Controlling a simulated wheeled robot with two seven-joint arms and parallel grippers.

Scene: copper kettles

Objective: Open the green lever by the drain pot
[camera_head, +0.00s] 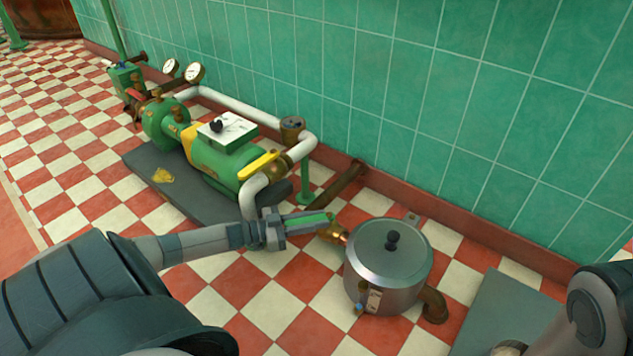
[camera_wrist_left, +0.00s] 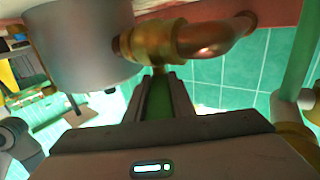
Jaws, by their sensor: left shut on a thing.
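The steel drain pot (camera_head: 385,262) with a dark lid knob stands on the checkered floor in the head view. A brass valve (camera_head: 333,233) joins its left side, and the green lever (camera_head: 306,219) reaches left from it. My left gripper (camera_head: 322,218) is shut around the lever. In the left wrist view, the green lever (camera_wrist_left: 157,98) lies between the two fingers, below the brass valve (camera_wrist_left: 153,42) and crosswise to its pipe. The pot (camera_wrist_left: 80,48) is at upper left there. My right arm shows at lower right in the head view, but its gripper is out of view.
A green pump (camera_head: 215,155) with a yellow lever (camera_head: 258,165) and white pipes stands on a dark base left of the pot. The green tiled wall (camera_head: 400,80) runs behind. A grey slab (camera_head: 510,305) lies right of the pot. Checkered floor is open in front.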

